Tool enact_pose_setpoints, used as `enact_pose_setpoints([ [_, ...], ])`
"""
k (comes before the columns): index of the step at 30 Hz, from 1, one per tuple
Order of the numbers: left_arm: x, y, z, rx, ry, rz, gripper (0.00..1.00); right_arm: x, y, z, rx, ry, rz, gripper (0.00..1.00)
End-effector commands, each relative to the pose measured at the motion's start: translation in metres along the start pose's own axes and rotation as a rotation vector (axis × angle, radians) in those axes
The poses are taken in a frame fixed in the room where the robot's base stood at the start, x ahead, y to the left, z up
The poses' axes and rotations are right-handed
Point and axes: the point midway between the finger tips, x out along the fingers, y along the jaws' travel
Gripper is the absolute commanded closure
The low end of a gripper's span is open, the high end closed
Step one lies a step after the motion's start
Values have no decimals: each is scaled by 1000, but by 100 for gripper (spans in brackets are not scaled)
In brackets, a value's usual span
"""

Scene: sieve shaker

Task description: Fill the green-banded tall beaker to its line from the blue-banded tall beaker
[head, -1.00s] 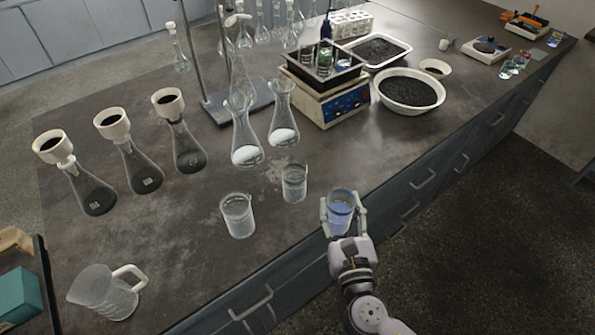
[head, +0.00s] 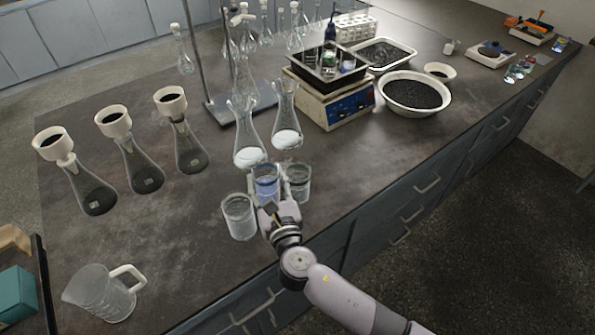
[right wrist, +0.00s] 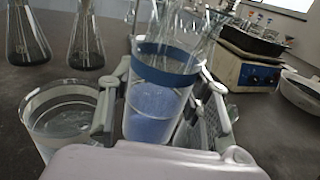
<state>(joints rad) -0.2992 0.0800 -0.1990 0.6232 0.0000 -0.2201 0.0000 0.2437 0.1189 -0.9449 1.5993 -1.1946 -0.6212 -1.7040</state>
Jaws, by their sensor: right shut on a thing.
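The blue-banded tall beaker (head: 265,185) is held upright between the fingers of my right gripper (head: 270,196). The right wrist view shows its blue band (right wrist: 165,65) and bluish contents, with a finger on each side. I cannot tell how far it is above the bench. The beaker with a dark green band (head: 299,181) stands close to its right, partly hidden by a finger; its fill level is unclear. My left gripper is not in view.
A pale-banded clear beaker (head: 238,217) stands just left of my gripper. Two flasks with white powder (head: 249,155) stand behind. Filter flasks (head: 92,192) and a jug (head: 103,291) are at the left. A shaker (head: 334,104) is behind right. The bench front right is clear.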

Motion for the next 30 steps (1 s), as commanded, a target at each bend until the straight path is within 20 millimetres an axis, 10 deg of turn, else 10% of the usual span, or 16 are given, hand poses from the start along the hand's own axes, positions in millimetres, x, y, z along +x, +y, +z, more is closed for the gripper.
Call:
enact_pose_setpoints([
  [30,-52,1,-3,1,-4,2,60,12,-29,21,386,158,-1,89],
])
